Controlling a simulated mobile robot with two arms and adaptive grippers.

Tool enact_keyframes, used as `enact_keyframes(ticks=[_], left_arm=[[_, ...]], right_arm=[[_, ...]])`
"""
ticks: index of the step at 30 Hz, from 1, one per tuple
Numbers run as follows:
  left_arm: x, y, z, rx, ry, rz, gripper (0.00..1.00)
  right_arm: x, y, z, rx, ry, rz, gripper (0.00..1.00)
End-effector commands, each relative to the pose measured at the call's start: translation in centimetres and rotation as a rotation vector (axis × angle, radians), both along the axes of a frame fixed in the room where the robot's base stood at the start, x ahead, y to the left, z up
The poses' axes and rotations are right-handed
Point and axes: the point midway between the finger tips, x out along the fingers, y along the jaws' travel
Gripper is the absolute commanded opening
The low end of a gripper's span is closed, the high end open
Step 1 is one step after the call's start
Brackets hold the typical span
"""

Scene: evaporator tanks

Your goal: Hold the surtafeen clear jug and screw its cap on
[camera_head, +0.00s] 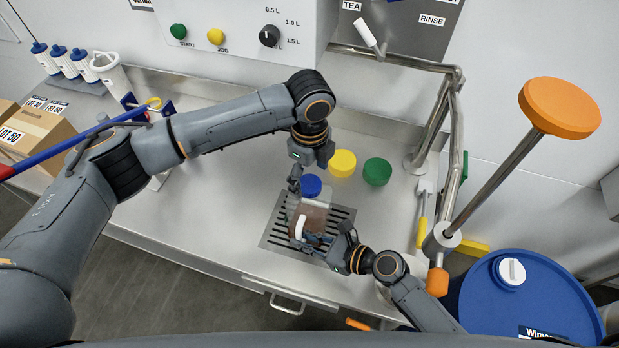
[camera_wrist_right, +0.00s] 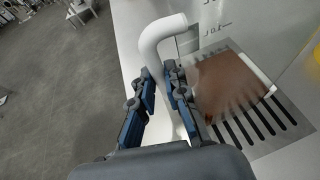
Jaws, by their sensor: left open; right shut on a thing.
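The clear jug (camera_head: 312,217) holds brown liquid and stands on the slotted drain grate; it also shows in the right wrist view (camera_wrist_right: 228,85). Its white handle (camera_head: 300,227) curves up on the near side. My right gripper (camera_head: 316,240) is shut on this handle, seen between its fingers in the wrist view (camera_wrist_right: 162,88). A blue cap (camera_head: 311,186) is at the top end of the jug; I cannot tell whether it is seated on the neck. My left gripper (camera_head: 297,180) is open, pointing down just beside and above the blue cap, with its fingers partly hidden.
Yellow (camera_head: 342,163) and green (camera_head: 377,171) round caps lie on the steel counter beyond the jug. A metal pipe frame (camera_head: 455,140) and an orange-topped rod (camera_head: 505,165) rise at the right. A blue drum (camera_head: 530,300) stands at lower right. Boxes (camera_head: 35,135) are at left.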

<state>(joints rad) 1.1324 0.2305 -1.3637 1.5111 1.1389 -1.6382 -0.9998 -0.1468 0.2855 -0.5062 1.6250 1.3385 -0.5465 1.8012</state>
Motion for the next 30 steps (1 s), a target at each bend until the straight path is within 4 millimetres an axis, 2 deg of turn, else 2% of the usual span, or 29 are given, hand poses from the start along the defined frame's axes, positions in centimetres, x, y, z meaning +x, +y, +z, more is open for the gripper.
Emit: enact_keyframes(ticks=[1, 6, 12, 18, 26, 27, 30], left_arm=[[0.1, 0.0, 1.2, -0.003, -0.004, 0.000, 0.77], [0.1, 0.0, 4.9, -0.002, -0.004, -0.001, 0.77], [0.1, 0.0, 8.3, 0.000, -0.002, 0.001, 0.77], [0.0, 0.0, 9.7, 0.001, 0.001, 0.000, 0.77], [0.0, 0.0, 9.8, 0.000, 0.000, 0.000, 0.77], [0.1, 0.0, 9.8, 0.000, 0.000, 0.000, 0.77], [0.1, 0.0, 9.8, 0.000, 0.000, 0.000, 0.77]], right_arm=[[0.0, 0.0, 0.0, 0.000, 0.000, 0.001, 0.00], [0.0, 0.0, 0.0, 0.000, 0.000, 0.000, 0.00], [0.0, 0.0, 0.0, 0.000, 0.000, 0.000, 0.00], [0.0, 0.0, 0.0, 0.000, 0.000, 0.000, 0.00], [0.0, 0.0, 0.0, 0.000, 0.000, 0.000, 0.00], [0.0, 0.0, 0.0, 0.000, 0.000, 0.000, 0.19], [0.0, 0.0, 0.0, 0.000, 0.000, 0.000, 0.40]])
